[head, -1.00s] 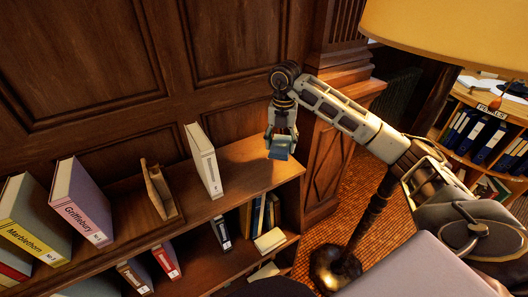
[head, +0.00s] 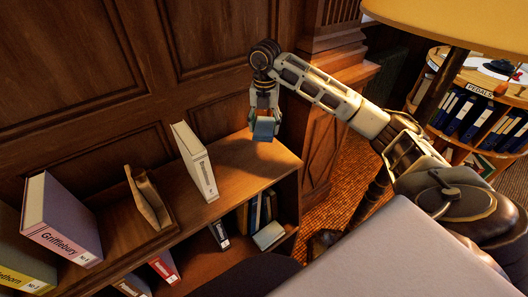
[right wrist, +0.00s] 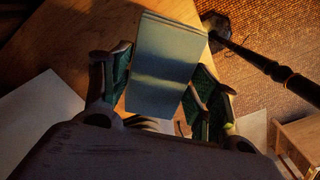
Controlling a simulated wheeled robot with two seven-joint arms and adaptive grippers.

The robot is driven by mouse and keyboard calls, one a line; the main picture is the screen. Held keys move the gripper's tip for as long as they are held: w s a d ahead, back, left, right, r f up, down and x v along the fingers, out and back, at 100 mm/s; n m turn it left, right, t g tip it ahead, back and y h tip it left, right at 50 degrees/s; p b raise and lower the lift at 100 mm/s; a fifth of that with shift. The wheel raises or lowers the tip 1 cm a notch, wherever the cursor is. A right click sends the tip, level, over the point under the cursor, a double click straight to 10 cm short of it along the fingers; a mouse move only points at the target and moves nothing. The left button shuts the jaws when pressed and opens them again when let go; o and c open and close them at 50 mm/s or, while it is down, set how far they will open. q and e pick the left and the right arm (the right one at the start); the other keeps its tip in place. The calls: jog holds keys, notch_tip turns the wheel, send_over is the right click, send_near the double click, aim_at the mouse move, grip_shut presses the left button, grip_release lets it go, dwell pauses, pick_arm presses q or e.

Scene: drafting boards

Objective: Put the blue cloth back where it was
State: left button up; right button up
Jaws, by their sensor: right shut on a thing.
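The blue cloth (head: 265,128) looks like a small folded, block-shaped pad. My right gripper (head: 264,112) is shut on it and holds it over the right end of the wooden shelf top (head: 245,158). In the right wrist view the cloth (right wrist: 166,65) shows as a flat blue-grey rectangle between the two green-padded fingers (right wrist: 160,88). I cannot tell how much gap there is between the cloth and the shelf top. My left gripper is not in view.
A white binder (head: 195,162), a wooden holder (head: 148,197) and a Griffiebury binder (head: 62,222) stand on the shelf top, left of the cloth. Wood panelling rises behind. A lampshade (head: 450,22) and a round bookcase (head: 465,115) are at right. The shelf's right end looks clear.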

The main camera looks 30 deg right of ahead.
jog(key=shift+f, duration=0.1)
send_over(264, 152)
jog(key=shift+f+p, duration=0.4)
jog(key=shift+f, duration=2.65)
jog(key=shift+f, duration=1.9)
jog(key=shift+f, duration=0.1)
jog(key=o, duration=0.9)
jog(key=shift+r, duration=0.25)
jog(key=shift+r+b, duration=0.3)
jog(key=shift+r, duration=5.6)
